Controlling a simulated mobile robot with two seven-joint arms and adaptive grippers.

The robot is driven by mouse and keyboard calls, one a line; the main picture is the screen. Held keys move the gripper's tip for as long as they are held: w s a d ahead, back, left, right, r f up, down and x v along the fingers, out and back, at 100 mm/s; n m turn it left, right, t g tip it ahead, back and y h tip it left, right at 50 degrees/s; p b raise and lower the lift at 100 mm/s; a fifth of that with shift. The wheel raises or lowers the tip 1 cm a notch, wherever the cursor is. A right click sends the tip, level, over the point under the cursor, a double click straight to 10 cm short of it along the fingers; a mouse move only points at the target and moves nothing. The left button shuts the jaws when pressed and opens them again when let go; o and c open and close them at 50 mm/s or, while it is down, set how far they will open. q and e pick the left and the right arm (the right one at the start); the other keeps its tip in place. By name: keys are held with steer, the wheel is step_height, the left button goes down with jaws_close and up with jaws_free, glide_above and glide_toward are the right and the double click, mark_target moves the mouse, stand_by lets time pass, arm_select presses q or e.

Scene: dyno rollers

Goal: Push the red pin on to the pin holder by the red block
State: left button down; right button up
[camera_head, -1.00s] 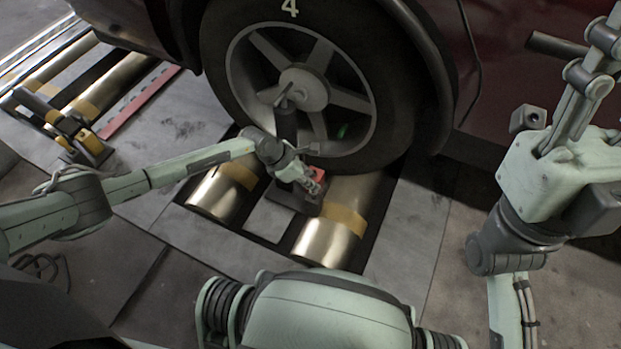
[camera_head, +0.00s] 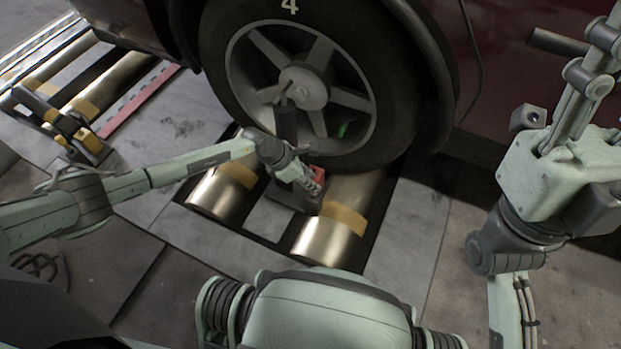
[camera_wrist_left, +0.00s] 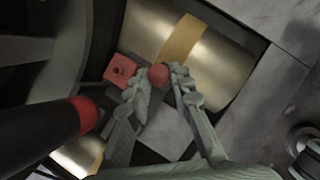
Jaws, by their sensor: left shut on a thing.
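My left gripper (camera_head: 316,186) is low in front of the car wheel, beside the red block (camera_head: 319,173). In the left wrist view, the fingers (camera_wrist_left: 160,78) are shut on the round-headed red pin (camera_wrist_left: 158,75), whose head shows between the fingertips. The red block (camera_wrist_left: 121,70), with a dark hole in its face, lies just left of the fingertips. I cannot make out the pin holder apart from the dark parts around the block. My right gripper (camera_head: 590,75) points up at the right edge; its fingertips are not clearly shown.
The car wheel (camera_head: 300,90) rests by metal rollers (camera_head: 330,232) with yellow bands. Grey floor plates (camera_head: 190,255) lie clear in front.

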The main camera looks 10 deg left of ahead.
arm_select(q)
steer(key=shift+f, duration=0.35)
steer(key=c, duration=1.3)
jaws_free()
steer(key=v, duration=1.2)
steer(key=shift+s, duration=0.1)
